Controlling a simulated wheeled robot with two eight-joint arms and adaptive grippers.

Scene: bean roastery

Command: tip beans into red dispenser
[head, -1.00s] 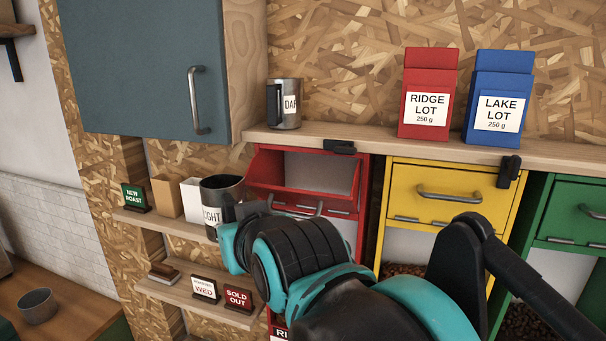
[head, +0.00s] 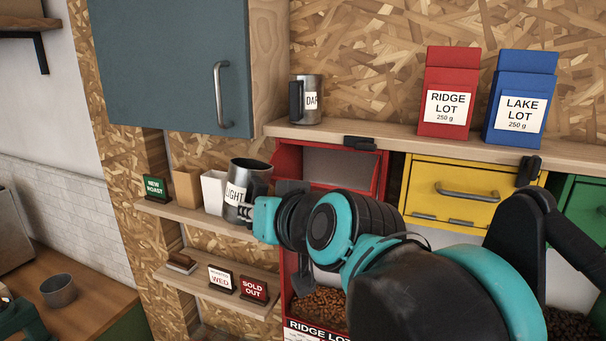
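The red dispenser (head: 384,178) stands under the shelf, its upper hatch open onto a grey interior. Brown beans (head: 318,303) show low in it, above a partly cut-off "RIDGE LO…" label. A dark metal mug labelled LIGHT (head: 236,194) is at the small upper shelf, left of the dispenser. My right gripper (head: 248,212) reaches from the right and meets the mug's right side, in front of the dispenser. Its fingers are largely hidden, so I cannot tell whether they are closed on the mug. The mug's contents are not visible. My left gripper is out of view.
On the long shelf (head: 395,137) stand another mug (head: 308,110), a red bag (head: 448,70) and a blue bag (head: 524,72). Yellow (head: 435,180) and green (head: 590,192) dispensers are right.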

